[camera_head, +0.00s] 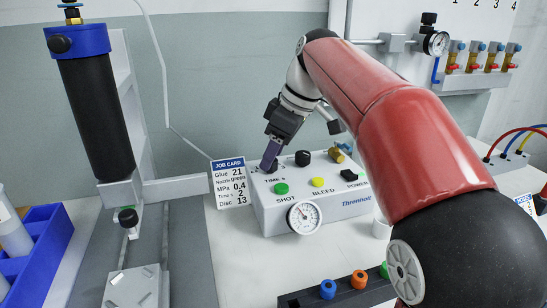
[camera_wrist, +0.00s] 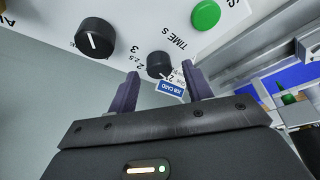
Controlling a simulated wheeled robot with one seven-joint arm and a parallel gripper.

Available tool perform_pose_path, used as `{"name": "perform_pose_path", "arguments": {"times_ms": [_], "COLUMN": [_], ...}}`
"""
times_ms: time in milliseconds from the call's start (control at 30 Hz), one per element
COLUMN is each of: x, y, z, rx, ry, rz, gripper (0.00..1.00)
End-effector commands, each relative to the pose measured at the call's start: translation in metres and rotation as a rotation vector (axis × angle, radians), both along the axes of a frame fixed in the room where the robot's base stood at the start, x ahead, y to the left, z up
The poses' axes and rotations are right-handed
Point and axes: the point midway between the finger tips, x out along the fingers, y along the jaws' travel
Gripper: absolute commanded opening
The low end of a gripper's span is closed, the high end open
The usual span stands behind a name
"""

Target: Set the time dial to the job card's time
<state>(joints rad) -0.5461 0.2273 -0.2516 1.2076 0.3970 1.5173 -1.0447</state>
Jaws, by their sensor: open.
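The job card (camera_head: 229,184) stands left of the dispenser box (camera_head: 330,208) and reads Time s 2, MPa 0.4, Glue 21, Nozzle green, Disc 13. It also shows in the wrist view (camera_wrist: 171,89). The black time dial (camera_wrist: 160,64) is on the box top beside the label TIME S, with scale marks 2, 2.5 and 3 visible. My gripper (camera_head: 269,161) points down over the dial and hides most of it in the head view. Its purple fingers are open in the wrist view (camera_wrist: 161,73), with the dial seen between the tips; contact cannot be told. The dial's pointer is not clear.
A second black knob (camera_head: 303,158) with a white line, a green button (camera_head: 281,188), a yellow button (camera_head: 318,182), a power switch (camera_head: 349,175) and a brass fitting (camera_head: 337,155) crowd the box top. A gauge (camera_head: 304,217) is on its front. A black cylinder stand (camera_head: 95,110) is left.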

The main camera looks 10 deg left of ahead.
Motion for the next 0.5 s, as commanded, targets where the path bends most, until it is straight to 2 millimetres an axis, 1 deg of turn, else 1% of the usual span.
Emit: {"name": "perform_pose_path", "arguments": {"times_ms": [33, 133, 400, 500], "x": [0.0, 0.0007, 0.0009, 0.0009], "y": [0.002, 0.0038, 0.0041, 0.004], "z": [-0.0056, -0.0098, -0.0108, -0.0107], "rx": [-0.001, 0.0, 0.0, 0.0], "ry": [0.001, -0.001, -0.001, -0.001], "rz": [0.0, 0.0, -0.001, -0.001], "gripper": [0.5, 0.5, 0.5, 0.37]}}
